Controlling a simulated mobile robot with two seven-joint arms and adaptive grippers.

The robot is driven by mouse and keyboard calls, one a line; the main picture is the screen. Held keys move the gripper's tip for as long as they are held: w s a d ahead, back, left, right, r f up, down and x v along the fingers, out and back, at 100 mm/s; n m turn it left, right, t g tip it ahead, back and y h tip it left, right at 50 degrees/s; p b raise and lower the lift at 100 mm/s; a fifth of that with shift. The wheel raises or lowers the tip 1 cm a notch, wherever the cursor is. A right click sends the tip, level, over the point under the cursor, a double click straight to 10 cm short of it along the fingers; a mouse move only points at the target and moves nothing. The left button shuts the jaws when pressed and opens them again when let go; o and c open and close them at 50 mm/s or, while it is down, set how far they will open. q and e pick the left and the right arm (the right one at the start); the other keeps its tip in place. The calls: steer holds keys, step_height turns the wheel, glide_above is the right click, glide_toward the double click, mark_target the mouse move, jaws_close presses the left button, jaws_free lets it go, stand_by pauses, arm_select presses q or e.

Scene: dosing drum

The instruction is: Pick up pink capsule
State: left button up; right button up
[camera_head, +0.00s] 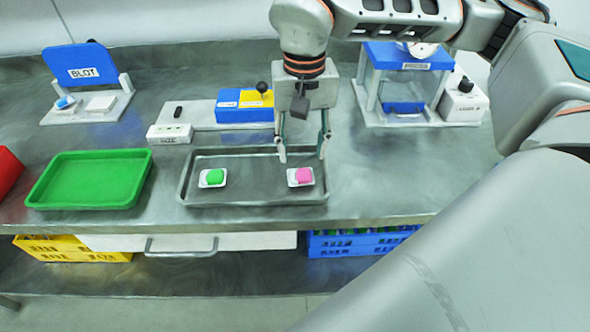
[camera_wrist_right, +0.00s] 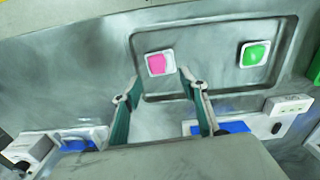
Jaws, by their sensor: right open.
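The pink capsule (camera_head: 303,175) sits in a small white holder at the right end of a grey metal tray (camera_head: 240,158). It also shows in the right wrist view (camera_wrist_right: 157,64), ahead of and between the fingertips. My right gripper (camera_head: 302,155) is open and empty, above the tray and just behind the capsule; its fingers also show in the wrist view (camera_wrist_right: 158,83). A green capsule (camera_head: 214,176) sits in a similar white holder at the tray's left side. It shows in the wrist view too (camera_wrist_right: 253,54). My left gripper is not in view.
A green tray (camera_head: 90,178) lies left of the grey tray. Behind stand a blue and yellow box (camera_head: 245,106), a blue BLOT stand (camera_head: 82,66) and a blue-topped frame (camera_head: 408,57). Yellow (camera_head: 70,249) and blue (camera_head: 355,243) crates sit under the bench. Bench right of the grey tray is clear.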

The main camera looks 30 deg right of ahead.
mark_target(301, 173)
steer(key=shift+s+f, duration=0.2)
steer(key=shift+f, duration=0.75)
steer(key=f, duration=0.3)
steer(key=shift+a+f+b, duration=0.25)
steer(key=shift+f+b, duration=0.05)
steer(key=shift+b, duration=0.05)
steer(key=shift+f, duration=0.3)
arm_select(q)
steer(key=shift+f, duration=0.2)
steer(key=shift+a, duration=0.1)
arm_select(e)
steer(key=c, duration=0.6)
